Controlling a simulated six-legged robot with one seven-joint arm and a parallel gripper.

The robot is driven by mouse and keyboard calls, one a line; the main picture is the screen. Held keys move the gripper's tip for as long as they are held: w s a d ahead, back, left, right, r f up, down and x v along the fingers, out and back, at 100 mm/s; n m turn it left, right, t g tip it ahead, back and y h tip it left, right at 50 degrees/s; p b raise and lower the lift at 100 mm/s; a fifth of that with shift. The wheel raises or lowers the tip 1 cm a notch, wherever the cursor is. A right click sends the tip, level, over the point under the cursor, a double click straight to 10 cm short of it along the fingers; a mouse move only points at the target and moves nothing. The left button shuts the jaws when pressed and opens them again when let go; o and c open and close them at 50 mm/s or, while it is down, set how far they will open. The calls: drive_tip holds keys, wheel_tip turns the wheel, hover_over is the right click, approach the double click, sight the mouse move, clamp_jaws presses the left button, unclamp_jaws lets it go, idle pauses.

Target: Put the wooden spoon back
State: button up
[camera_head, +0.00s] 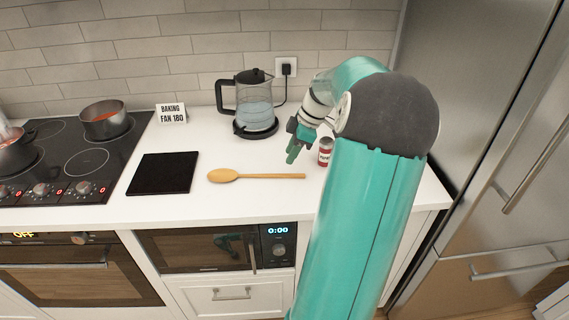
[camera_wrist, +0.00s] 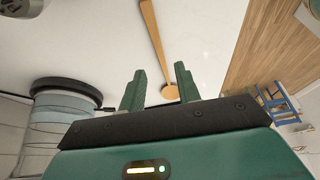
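The wooden spoon (camera_head: 262,176) lies flat on the white counter, its bowl to the left and its handle pointing right. My gripper (camera_head: 291,156) is above the counter, near the handle end and apart from the spoon. In the wrist view its two green fingers (camera_wrist: 160,88) are spread with nothing between them. No holder for the spoon can be made out.
A glass kettle (camera_head: 255,105) stands behind, and a red-and-white can (camera_head: 325,151) stands close right of my gripper. A black board (camera_head: 162,173) lies left of the spoon, near the cooktop (camera_head: 85,160) with pots. A small sign (camera_head: 171,113) stands at the back.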

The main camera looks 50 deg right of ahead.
drive_tip(key=v, duration=0.6)
drive_tip(key=w+a+r+m+g+h, duration=0.1)
drive_tip(key=w+a+r, duration=0.15)
drive_tip(key=a, duration=0.85)
drive_tip(key=w+a+r+m+g+h, duration=0.15)
drive_tip(key=w+a, duration=0.25)
drive_tip(key=a, duration=0.7)
drive_tip(key=s+a+m+t, duration=0.1)
drive_tip(key=s+a, duration=0.2)
drive_tip(key=a, duration=0.4)
drive_tip(key=s+a+m+t, duration=0.2)
drive_tip(key=s+a, duration=0.2)
drive_tip(key=a, duration=0.3)
drive_tip(key=s+a+f+m+t, duration=0.1)
drive_tip(key=s+a+m, duration=0.1)
drive_tip(key=a, duration=0.6)
drive_tip(key=shift+s, duration=0.85)
